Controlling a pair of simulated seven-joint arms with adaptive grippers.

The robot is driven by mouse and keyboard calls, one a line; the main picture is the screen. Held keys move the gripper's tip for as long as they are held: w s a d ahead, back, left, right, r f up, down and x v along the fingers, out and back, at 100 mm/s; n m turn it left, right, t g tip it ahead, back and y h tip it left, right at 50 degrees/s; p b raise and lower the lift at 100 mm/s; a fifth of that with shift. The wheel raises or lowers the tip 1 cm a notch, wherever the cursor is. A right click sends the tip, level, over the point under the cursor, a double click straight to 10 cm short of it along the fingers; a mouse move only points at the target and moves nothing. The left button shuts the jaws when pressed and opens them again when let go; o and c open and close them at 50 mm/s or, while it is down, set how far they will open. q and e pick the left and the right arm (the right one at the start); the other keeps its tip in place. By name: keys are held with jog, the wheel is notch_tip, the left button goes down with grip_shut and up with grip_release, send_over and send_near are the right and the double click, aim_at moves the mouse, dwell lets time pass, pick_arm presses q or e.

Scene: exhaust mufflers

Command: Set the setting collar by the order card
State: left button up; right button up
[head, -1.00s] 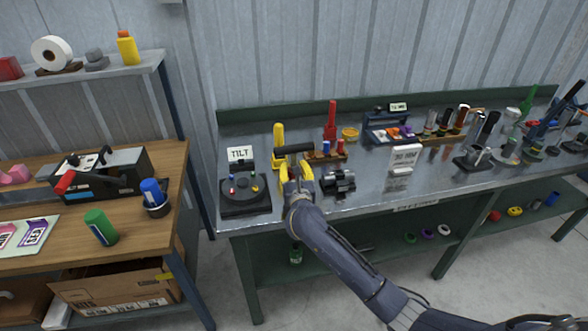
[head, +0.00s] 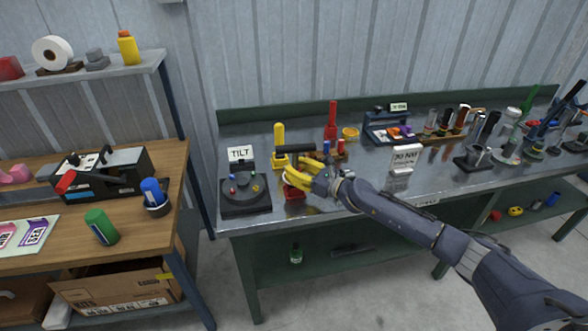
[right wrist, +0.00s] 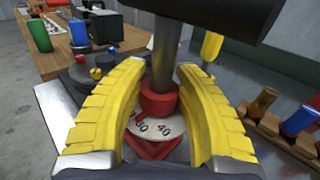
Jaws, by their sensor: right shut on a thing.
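My right gripper (head: 294,177) comes in from the right below the crossbar. Its yellow fingers are shut on the collar and straddle the shaft; the exact contact is hard to see. A white card (head: 406,158) with blurred print stands on the bench to the right. My left gripper is out of view.
A black unit (head: 245,198) with a TILT sign (head: 240,153) stands close on the left. A yellow-handled tool (head: 279,135) and a small wooden rack (head: 334,153) are just behind. Several tools and parts fill the right of the bench. The front strip around the card is fairly clear.

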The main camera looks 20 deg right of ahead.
jog(key=shift+n+g+y, duration=1.8)
jog(key=shift+n+g, duration=0.1)
jog(key=shift+g, duration=0.2)
jog(key=shift+n+g+y, duration=0.3)
jog(key=shift+g, duration=0.1)
jog(key=o, duration=1.3)
jog(key=v, duration=1.2)
